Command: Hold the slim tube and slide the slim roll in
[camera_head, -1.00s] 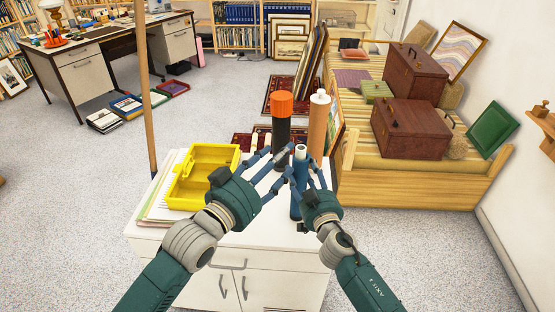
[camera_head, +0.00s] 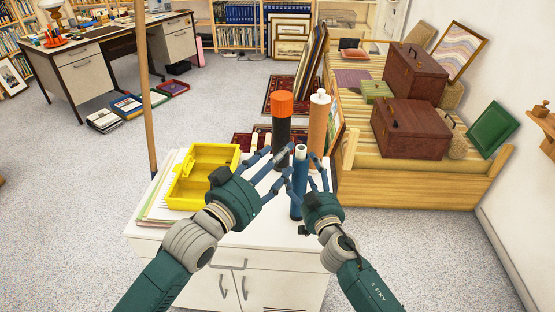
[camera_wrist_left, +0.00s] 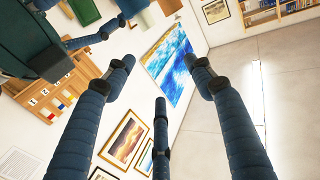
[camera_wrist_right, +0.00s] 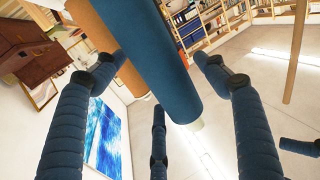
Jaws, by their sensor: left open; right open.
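A slim blue tube (camera_head: 297,205) stands upright on the white cabinet. A short white end (camera_head: 300,148) shows at its top; I cannot tell how far it reaches inside. My right gripper (camera_head: 308,172) is open, with its fingers around the tube. In the right wrist view the blue tube (camera_wrist_right: 150,55) passes between the spread fingers, with the pale end (camera_wrist_right: 196,125) poking out. My left gripper (camera_head: 272,165) is open and empty, just left of the tube. The left wrist view shows nothing between its fingers.
A black tube with an orange cap (camera_head: 281,105) and a brown tube with a white cap (camera_head: 319,130) stand close behind. A yellow box (camera_head: 190,190) lies on papers at the left of the cabinet (camera_head: 175,240). A wooden pole (camera_head: 146,100) rises behind it.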

